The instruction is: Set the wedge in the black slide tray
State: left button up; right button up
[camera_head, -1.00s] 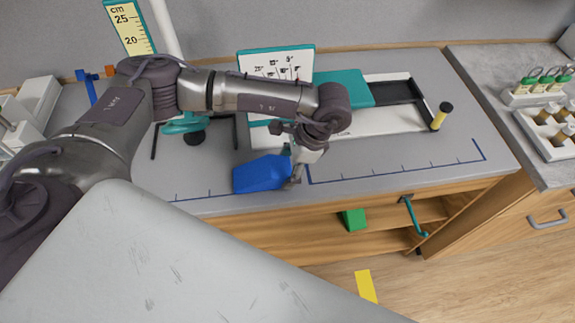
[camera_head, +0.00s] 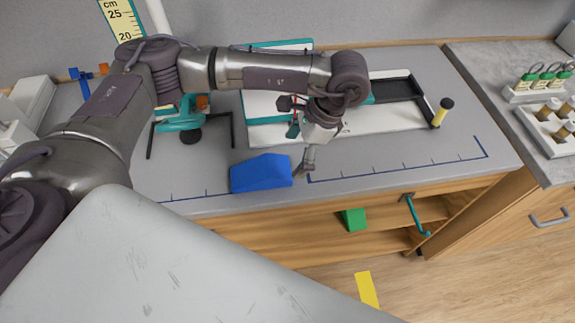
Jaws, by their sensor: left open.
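A blue wedge-shaped block (camera_head: 262,174) lies on the grey bench top near its front edge. My left gripper (camera_head: 301,152) is open and empty, just right of the blue block and slightly above it; a small gap shows between them. The black slide tray (camera_head: 402,89) is at the back right on a white base, and its visible part is empty. My left arm hides part of the teal piece and the middle of the white base. My right gripper is not in view.
A green block (camera_head: 353,219) sits in the open shelf below the bench. A black-capped yellow post (camera_head: 442,113) stands at the right end of the tray. A teal stand (camera_head: 181,124) is behind the blue block. The bench right of the gripper is clear.

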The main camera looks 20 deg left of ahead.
pick_arm(q)
jog(key=b+v, duration=0.1)
jog(key=v, duration=0.5)
jog(key=shift+r, duration=0.2)
jog(key=shift+d, duration=0.1)
